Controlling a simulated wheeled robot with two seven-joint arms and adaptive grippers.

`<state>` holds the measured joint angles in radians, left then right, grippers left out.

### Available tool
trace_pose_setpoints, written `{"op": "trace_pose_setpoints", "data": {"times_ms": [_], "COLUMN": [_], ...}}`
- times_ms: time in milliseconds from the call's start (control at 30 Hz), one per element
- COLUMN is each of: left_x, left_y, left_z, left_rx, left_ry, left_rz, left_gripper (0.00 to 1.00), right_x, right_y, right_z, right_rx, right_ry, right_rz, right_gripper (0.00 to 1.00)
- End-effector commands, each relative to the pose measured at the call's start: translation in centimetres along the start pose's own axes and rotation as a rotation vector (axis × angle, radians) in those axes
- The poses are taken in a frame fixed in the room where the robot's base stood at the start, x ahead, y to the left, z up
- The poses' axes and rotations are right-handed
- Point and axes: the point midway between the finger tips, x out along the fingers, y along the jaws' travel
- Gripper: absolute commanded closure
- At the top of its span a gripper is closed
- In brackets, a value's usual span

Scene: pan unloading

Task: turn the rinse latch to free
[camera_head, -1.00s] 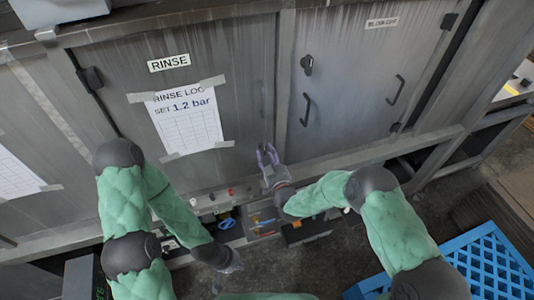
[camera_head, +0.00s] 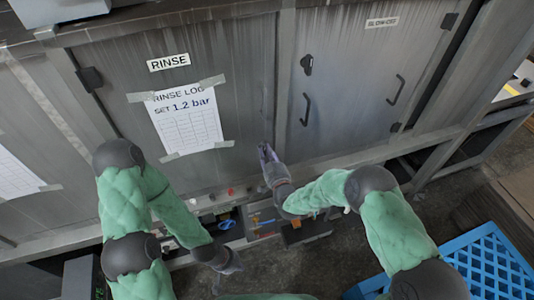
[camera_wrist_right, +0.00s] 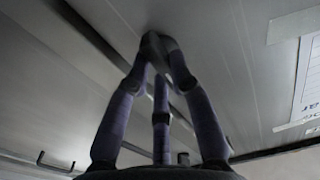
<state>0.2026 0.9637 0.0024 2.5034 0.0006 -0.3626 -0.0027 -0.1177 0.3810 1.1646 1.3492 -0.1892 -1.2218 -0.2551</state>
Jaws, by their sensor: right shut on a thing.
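The grey rinse door (camera_head: 225,90) carries a RINSE label (camera_head: 168,62) and a taped rinse log sheet (camera_head: 185,118). My right gripper (camera_head: 264,149) is at the lower right edge of this door, its fingers shut. In the right wrist view the fingertips (camera_wrist_right: 155,45) meet at the metal door face. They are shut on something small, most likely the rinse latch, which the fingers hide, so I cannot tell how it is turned. My left gripper (camera_head: 230,264) hangs low near the bottom of the head view, away from the door; its fingers are too unclear to judge.
The neighbouring door to the right has a dark latch (camera_head: 307,64) and handles (camera_head: 306,109). Below the doors a ledge (camera_head: 340,160) runs across, with a tray of small tools, including blue-handled ones (camera_head: 227,224), beneath. A blue lattice pallet (camera_head: 485,265) lies at lower right.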

Motion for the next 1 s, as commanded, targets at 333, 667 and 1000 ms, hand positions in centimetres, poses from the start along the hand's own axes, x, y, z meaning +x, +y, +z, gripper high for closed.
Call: {"op": "trace_pose_setpoints", "data": {"times_ms": [333, 667, 1000], "left_x": [2.3, 5.1, 7.9], "left_y": [-0.8, -1.8, -2.8], "left_z": [-0.1, -0.2, -0.3], "left_rx": [0.0, 0.0, 0.0], "left_ry": [0.0, 0.0, 0.0], "left_rz": [0.0, 0.0, 0.0], "left_gripper": [1.0, 1.0, 1.0], "right_x": [0.1, 0.0, 0.0], "right_y": [0.0, 0.0, 0.0], "right_z": [0.3, 0.6, 0.7], "right_rx": [0.219, 0.532, 0.854], "right_ry": [0.003, 0.002, 0.001], "right_rz": [0.0, -0.001, -0.001], "right_gripper": [1.0, 1.0, 1.0]}}
